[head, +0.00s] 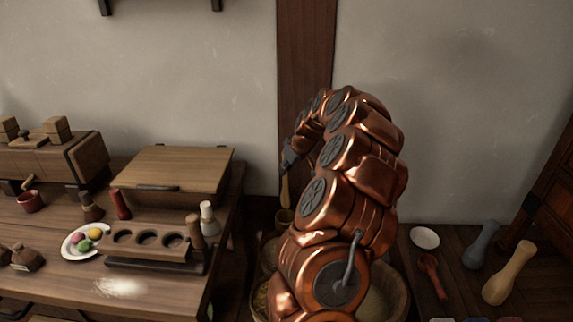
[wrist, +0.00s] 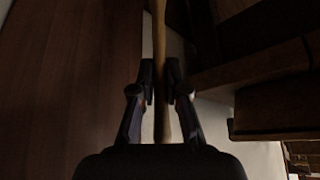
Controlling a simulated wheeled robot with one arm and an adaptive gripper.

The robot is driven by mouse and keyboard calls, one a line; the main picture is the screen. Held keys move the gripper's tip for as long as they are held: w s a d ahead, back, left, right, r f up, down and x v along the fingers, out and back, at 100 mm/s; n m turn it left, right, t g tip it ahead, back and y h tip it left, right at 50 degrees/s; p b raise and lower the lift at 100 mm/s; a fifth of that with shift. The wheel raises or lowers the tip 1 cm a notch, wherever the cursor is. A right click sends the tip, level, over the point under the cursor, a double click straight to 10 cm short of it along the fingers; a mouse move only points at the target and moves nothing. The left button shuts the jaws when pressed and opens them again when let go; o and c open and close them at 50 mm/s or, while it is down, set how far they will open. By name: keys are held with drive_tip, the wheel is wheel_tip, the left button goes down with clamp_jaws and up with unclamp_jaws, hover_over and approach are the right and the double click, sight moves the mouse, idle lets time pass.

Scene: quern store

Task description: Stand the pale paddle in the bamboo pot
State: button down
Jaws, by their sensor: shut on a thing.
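The pale paddle (head: 284,193) hangs upright below my gripper (head: 288,160) in the head view, near the wooden post. In the wrist view, my gripper (wrist: 160,88) is shut on the paddle's long pale shaft (wrist: 160,35), which runs between the two fingers. A small round pot (head: 284,216), seemingly the bamboo pot, stands just under the paddle. The paddle's lower end is at about the height of the pot's rim in the picture; I cannot tell whether it is inside or behind. My arm hides what lies to the right of the pot.
A wooden table (head: 60,285) at left holds a lidded box (head: 172,170), a holed rack (head: 148,241) and a plate of coloured balls (head: 83,240). Baskets (head: 262,298) stand partly behind my arm. At right lie a white dish (head: 424,237), a red-brown spoon (head: 431,272) and a pale pestle-like piece (head: 508,273).

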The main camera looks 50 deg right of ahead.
sight(287, 192)
drive_tip(key=shift+f+b, duration=1.9)
drive_tip(key=shift+f, duration=3.25)
drive_tip(key=c, duration=1.1)
unclamp_jaws()
drive_tip(key=shift+s+r, duration=0.1)
drive_tip(key=shift+r, duration=0.05)
drive_tip(key=v, duration=1.1)
drive_tip(key=shift+s+r, duration=0.15)
drive_tip(key=shift+r, duration=0.15)
